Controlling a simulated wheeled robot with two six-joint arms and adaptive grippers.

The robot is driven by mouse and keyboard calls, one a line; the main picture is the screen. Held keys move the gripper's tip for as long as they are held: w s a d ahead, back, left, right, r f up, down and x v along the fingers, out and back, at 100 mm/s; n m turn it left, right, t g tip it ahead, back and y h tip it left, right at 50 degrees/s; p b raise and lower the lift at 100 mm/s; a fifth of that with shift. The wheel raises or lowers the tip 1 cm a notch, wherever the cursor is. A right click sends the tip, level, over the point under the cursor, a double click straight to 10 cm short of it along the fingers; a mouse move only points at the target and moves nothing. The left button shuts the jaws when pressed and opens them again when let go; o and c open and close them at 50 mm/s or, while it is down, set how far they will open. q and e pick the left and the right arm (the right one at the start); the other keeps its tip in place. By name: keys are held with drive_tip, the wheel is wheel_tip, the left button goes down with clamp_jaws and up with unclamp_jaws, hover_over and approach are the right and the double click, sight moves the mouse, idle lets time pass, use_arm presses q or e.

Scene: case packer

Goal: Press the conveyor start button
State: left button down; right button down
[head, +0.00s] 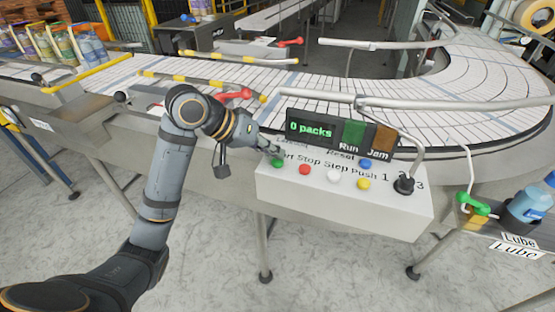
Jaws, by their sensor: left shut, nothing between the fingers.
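The control box (345,200) stands at the conveyor's near side with a row of coloured buttons on its face. The green button (277,163) is at the left end, beside a label whose start is hidden, reading "rt". My left gripper (277,152) is shut and empty, with its tips right at the green button's upper edge. I cannot tell whether they touch it or whether it is pressed. The display (311,130) reads "0 packs", beside the "Run" and "Jam" panels. My right gripper is out of view.
Red (304,169), white (334,177), yellow (363,183) and blue (365,163) buttons lie to the right, with a black knob (404,184). A guide rail (450,103) runs behind the display. A blue bottle (530,203) stands at the far right. Bare floor lies in front.

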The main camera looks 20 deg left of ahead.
sight(274, 161)
use_arm(q)
drive_tip(key=shift+f, duration=0.45)
idle(0.4)
drive_tip(key=shift+r, duration=0.1)
drive_tip(key=shift+r+p, duration=0.9)
drive_tip(key=shift+p, duration=0.25)
wheel_tip(274, 161, up, 5)
drive_tip(key=p, duration=0.6)
